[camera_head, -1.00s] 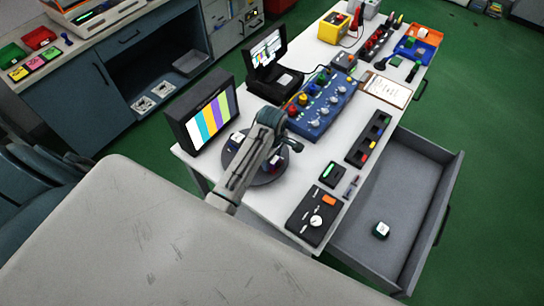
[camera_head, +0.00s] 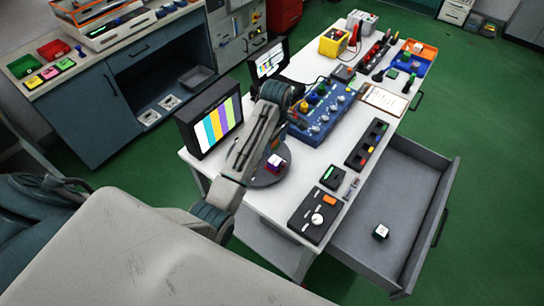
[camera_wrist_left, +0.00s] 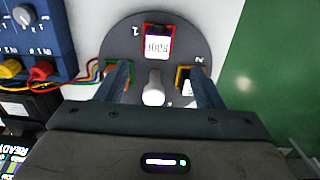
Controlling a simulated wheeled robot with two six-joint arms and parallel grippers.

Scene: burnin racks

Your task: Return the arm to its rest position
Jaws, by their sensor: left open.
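My left arm reaches over the white bench (camera_head: 262,210) from the lower left in the head view. Its gripper end is mostly hidden behind the arm links there. In the left wrist view my left gripper (camera_wrist_left: 157,70) is open, with its two fingers apart and nothing held between them. Below it is a round grey turntable (camera_wrist_left: 125,42) with a pale central knob (camera_wrist_left: 153,92). A white-labelled block (camera_wrist_left: 157,45) sits in a red-edged slot. The turntable also shows in the head view (camera_head: 268,181), partly covered by the arm. My right gripper is not in view.
A colour-bar monitor (camera_head: 218,120) stands close left of the arm. A blue knob panel (camera_head: 322,110) lies beyond it. A grey drawer (camera_head: 385,205) is open at the right, with a small block (camera_head: 381,231) inside. Green floor is clear farther right.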

